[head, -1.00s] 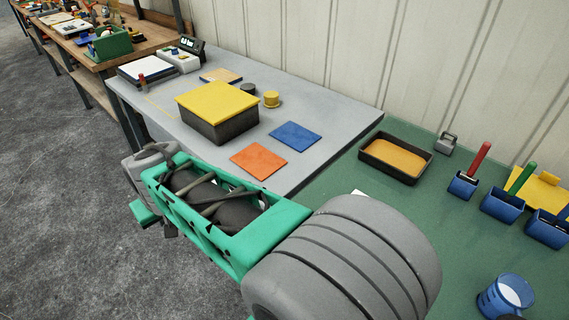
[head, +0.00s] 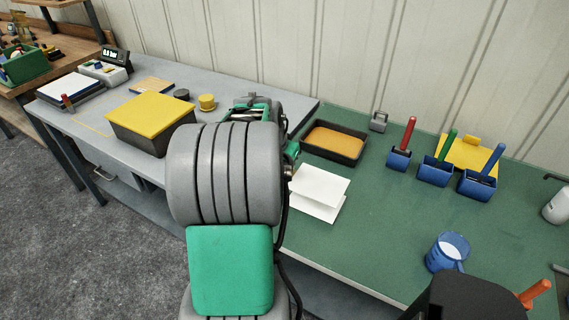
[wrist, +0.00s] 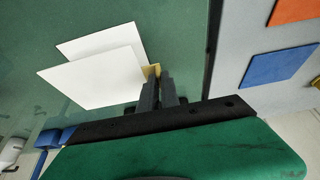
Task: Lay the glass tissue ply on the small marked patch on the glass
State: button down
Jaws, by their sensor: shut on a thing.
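My gripper (wrist: 156,88) is shut on the yellow tab (wrist: 150,71) at the edge of a white ply (wrist: 95,80). The ply also shows in the head view (head: 320,184), extending right from behind my arm, which hides the fingers there. It appears slightly above a second white sheet (head: 322,207), which shows partly behind it in the wrist view (wrist: 100,41). Both are over the green bench, near its front edge. I cannot make out a small marked patch; a thin yellow line (head: 90,126) shows on the grey table (head: 60,101), left of the yellow-topped box.
The yellow-topped box (head: 150,112) stands on the grey table. A tray with orange contents (head: 335,142), blue holders with coloured handles (head: 435,171) and a blue cup (head: 447,250) stand on the green bench (head: 380,215). The bench middle is clear.

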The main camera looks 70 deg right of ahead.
jog(key=shift+f+b, duration=1.8)
jog(key=shift+f, duration=1)
jog(key=shift+a, duration=0.2)
jog(key=shift+f+b, duration=0.45)
jog(key=shift+f, duration=0.05)
jog(key=c, duration=1.5)
grip_release()
jog(key=shift+o, duration=0.2)
jog(key=o, duration=0.5)
